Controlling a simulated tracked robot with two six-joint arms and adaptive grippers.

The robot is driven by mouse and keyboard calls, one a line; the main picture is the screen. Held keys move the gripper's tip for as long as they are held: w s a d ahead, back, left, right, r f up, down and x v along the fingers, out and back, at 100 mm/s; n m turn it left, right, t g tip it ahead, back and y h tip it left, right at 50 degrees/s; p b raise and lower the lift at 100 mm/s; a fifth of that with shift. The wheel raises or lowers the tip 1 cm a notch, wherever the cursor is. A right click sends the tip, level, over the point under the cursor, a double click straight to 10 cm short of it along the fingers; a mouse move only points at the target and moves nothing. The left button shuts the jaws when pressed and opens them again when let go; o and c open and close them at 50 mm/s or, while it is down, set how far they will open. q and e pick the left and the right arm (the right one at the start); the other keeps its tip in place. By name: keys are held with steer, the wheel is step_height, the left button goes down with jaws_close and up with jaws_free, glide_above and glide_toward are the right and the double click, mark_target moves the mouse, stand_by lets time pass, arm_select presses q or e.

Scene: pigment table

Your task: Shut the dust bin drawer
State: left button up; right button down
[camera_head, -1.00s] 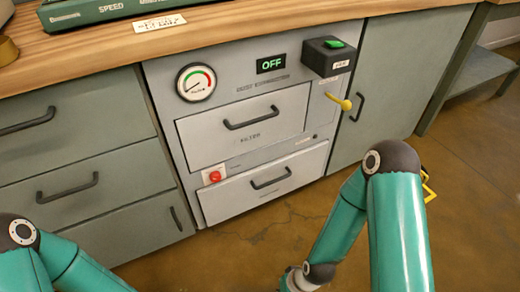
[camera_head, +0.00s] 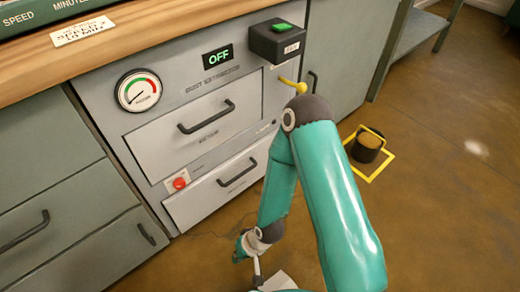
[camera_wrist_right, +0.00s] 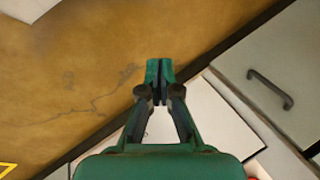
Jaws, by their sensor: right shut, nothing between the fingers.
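The dust bin drawer (camera_head: 218,188) is the pale lower drawer of the grey extractor, with a dark bar handle (camera_head: 238,173). Its front appears to stand slightly proud, but I cannot tell exactly how far. My right gripper (camera_wrist_right: 160,82) is shut and empty. In the right wrist view it hangs in front of the pale drawer panel (camera_wrist_right: 205,112), its tips over the floor; I cannot tell whether it touches. In the head view my right arm stands to the right of the drawer and partly covers its right side. My left gripper is not in view.
Above the drawer are the filter drawer (camera_head: 197,128), a gauge (camera_head: 138,91) and an OFF display (camera_head: 217,56). A red button (camera_head: 179,183) sits at the drawer's upper left. A yellow lever (camera_head: 293,84) is near my elbow. A dark pot (camera_head: 368,145) stands inside a yellow floor square.

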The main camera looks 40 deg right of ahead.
steer(key=w+d+r+m+t+p, duration=0.2)
steer(key=w+d+r+m+t, duration=0.25)
steer(key=w+d, duration=0.4)
arm_select(q)
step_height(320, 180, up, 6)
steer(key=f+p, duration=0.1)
steer(key=p, duration=0.2)
arm_select(e)
steer(key=m+t+h+b, duration=0.3)
steer(key=m+t+b, duration=0.15)
steer(key=m, duration=0.35)
glide_toward(251, 148)
step_height(251, 148, down, 5)
steer(key=shift+t, duration=0.3)
steer(key=w, duration=0.4)
steer(key=shift+w+a+f, duration=0.2)
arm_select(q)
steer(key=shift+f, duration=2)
arm_select(e)
steer(key=shift+w+r, duration=0.1)
steer(key=shift+w, duration=0.3)
steer(key=shift+w+a+b, duration=0.15)
steer(key=shift+w+b, duration=0.25)
steer(key=shift+w, duration=0.5)
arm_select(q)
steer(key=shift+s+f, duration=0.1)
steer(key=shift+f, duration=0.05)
arm_select(e)
steer(key=shift+w+r, duration=0.2)
